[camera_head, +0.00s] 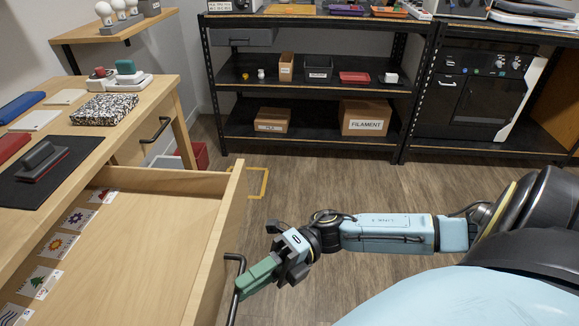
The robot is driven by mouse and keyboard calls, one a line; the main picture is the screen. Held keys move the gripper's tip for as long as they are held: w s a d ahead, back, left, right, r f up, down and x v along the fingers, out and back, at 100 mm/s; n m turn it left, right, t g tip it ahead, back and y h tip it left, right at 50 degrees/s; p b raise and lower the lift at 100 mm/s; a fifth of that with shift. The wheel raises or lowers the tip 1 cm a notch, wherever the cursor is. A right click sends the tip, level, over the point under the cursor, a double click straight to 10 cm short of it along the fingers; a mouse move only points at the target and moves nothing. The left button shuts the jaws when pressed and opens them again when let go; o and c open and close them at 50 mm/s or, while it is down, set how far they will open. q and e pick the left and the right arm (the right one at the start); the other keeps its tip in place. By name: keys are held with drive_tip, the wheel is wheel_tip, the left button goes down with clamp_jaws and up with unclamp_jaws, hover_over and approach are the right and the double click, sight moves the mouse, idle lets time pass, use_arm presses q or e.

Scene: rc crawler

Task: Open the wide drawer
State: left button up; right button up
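The wide wooden drawer (150,238) is pulled far out from under the wooden workbench at the left, and its inside shows. Its front panel (222,225) carries a dark bar handle (241,262). My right gripper (245,284) is at this handle, its green fingers reaching across the bar from the right. The upper finger covers part of the bar, and the gap between the fingers is hidden, so I cannot tell whether they are closed on it. My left gripper is not in view.
Picture cards (59,245) lie along the drawer's left inside. A second, narrower drawer handle (156,130) shows on the workbench (150,92). A red bin (196,155) stands behind the drawer. Black shelves (300,100) line the back; the wood floor (340,180) before them is mostly clear.

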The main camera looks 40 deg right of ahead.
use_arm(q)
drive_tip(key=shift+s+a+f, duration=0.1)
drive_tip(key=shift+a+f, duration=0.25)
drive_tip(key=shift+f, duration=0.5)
use_arm(e)
drive_tip(key=d+f, duration=0.1)
drive_tip(key=d, duration=0.9)
drive_tip(key=shift+s+d+f, duration=0.15)
drive_tip(key=shift+d+f, duration=0.05)
drive_tip(key=shift+d, duration=0.1)
drive_tip(key=shift+r, duration=0.1)
